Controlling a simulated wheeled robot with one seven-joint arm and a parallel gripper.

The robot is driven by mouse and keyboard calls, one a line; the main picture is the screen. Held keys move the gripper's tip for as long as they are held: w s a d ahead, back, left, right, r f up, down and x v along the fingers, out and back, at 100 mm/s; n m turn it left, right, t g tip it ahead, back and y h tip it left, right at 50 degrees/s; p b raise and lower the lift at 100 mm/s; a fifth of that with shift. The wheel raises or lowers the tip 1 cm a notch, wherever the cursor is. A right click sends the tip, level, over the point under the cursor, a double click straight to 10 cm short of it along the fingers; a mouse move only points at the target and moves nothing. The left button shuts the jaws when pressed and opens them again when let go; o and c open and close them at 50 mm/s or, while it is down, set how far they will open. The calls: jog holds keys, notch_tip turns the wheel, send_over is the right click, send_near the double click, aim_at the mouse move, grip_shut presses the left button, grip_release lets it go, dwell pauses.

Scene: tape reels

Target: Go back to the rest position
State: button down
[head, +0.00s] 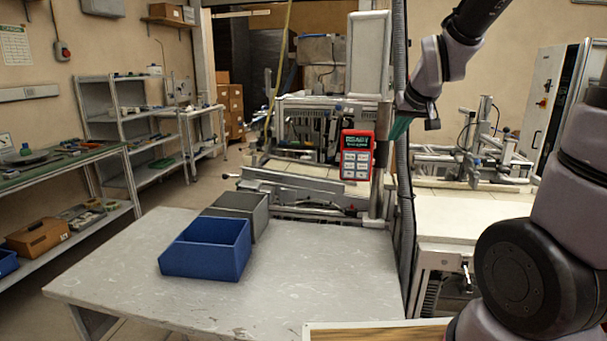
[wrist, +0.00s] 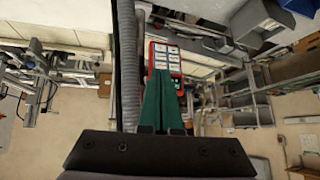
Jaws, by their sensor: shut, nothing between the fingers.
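My gripper (head: 399,127) is up in the air at the upper middle right of the head view, at the end of my arm. Its green fingers are together with nothing between them, and they also show in the wrist view (wrist: 162,104). In the head view they appear just right of a red control panel with pale buttons (head: 357,155). In the wrist view the panel (wrist: 166,56) shows beyond the fingertips; I cannot tell the exact gap.
A blue bin (head: 206,250) and a grey bin (head: 262,214) stand on a grey table (head: 290,285) at the front. A grey hose (head: 402,215) runs down beside the panel's post. Shelves (head: 115,125) line the left wall. The table's right part is clear.

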jog(key=s+r+m, duration=0.2)
jog(key=s+r, duration=0.2)
jog(key=s, duration=0.6)
jog(key=s+d+r+m+g, duration=0.1)
jog(key=s+r+m, duration=0.1)
jog(key=s, duration=0.7)
jog(key=shift+s+r+y, duration=0.35)
jog(key=shift+r+y, duration=0.05)
jog(key=shift+r, duration=0.5)
